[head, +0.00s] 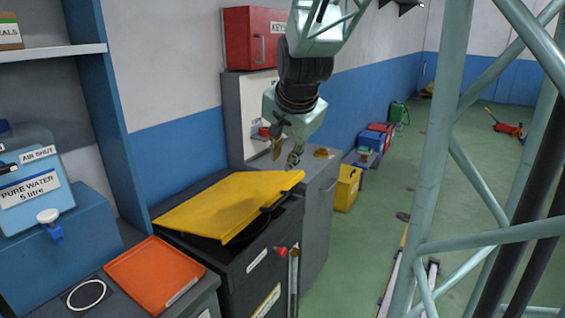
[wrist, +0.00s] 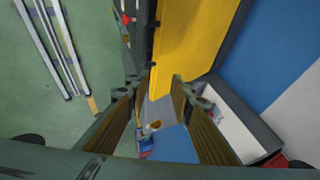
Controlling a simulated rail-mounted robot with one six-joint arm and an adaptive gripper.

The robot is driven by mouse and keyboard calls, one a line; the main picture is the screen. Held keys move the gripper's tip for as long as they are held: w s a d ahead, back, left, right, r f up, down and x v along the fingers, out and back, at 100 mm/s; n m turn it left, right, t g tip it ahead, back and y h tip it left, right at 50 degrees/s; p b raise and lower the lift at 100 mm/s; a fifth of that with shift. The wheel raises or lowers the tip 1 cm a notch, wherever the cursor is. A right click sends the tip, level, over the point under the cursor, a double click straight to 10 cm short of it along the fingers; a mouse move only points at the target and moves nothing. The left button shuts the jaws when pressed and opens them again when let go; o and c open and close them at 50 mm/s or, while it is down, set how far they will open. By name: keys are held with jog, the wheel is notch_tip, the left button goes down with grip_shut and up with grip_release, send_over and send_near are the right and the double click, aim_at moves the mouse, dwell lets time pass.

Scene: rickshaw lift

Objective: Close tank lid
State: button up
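The yellow tank lid (head: 232,202) is tilted over the dark tank cabinet (head: 262,250). A dark gap shows under its front edge, so it stands partly open. My gripper (head: 286,158) is above the lid's far right corner, apart from it as far as I can tell. In the wrist view, my gripper's two fingers (wrist: 157,84) are spread with nothing between them. The lid also shows in the wrist view (wrist: 190,45), just beyond the fingertips. The tank's inside is mostly hidden by the lid.
An orange tray (head: 152,272) lies left of the tank, near a blue pure water container (head: 38,195). A grey cabinet (head: 318,200) stands behind the tank, with a red key box (head: 258,40) on the wall above. Green floor is open to the right, behind metal frame bars.

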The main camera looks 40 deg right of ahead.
jog(key=shift+s+a+r, duration=0.15)
jog(key=shift+s+r, duration=0.1)
jog(key=shift+r, duration=0.15)
jog(key=shift+c, duration=0.4)
